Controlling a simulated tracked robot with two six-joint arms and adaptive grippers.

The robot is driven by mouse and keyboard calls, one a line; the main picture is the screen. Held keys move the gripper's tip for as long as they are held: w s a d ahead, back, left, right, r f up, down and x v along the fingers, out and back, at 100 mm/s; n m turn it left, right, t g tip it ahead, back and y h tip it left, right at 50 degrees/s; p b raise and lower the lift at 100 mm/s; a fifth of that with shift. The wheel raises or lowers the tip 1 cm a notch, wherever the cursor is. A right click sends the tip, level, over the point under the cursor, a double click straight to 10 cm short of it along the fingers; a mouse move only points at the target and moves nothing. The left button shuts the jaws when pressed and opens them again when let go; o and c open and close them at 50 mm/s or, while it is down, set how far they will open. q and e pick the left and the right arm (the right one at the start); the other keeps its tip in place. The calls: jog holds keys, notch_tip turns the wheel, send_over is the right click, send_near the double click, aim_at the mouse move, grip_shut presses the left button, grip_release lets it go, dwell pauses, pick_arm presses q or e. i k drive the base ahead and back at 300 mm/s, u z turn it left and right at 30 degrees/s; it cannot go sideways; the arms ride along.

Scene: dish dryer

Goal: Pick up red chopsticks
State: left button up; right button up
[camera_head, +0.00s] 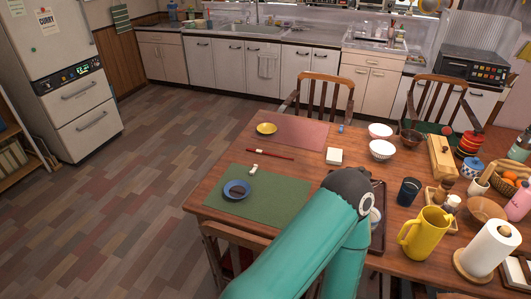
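The red chopsticks (270,154) lie flat on the wooden table, near its left side. A small white piece touches them near their left part; I cannot tell whether they rest on it. They lie along the near edge of a pink placemat (305,134), beyond a green placemat (280,205). One of my teal arms rises from the bottom of the view, its dark joint over the table to the right of the green placemat. Neither gripper shows in the view.
A blue bowl (237,189) and a small white piece (253,168) sit near the chopsticks. A yellow dish (266,128) and a white block (334,156) are close by. A yellow pitcher (426,235) and a paper roll (487,247) stand at the right. Chairs surround the table.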

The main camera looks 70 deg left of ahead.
aim_at(260, 151)
jog(key=z, duration=1.4)
jog(key=i, duration=0.1)
jog(key=u, duration=2.85)
jog(key=k, duration=0.3)
jog(key=u, duration=0.65)
jog(key=i, duration=0.5)
jog(key=z, duration=0.15)
jog(key=k, duration=0.5)
jog(key=u, duration=0.2)
jog(key=i, duration=0.5)
jog(key=z, duration=0.15)
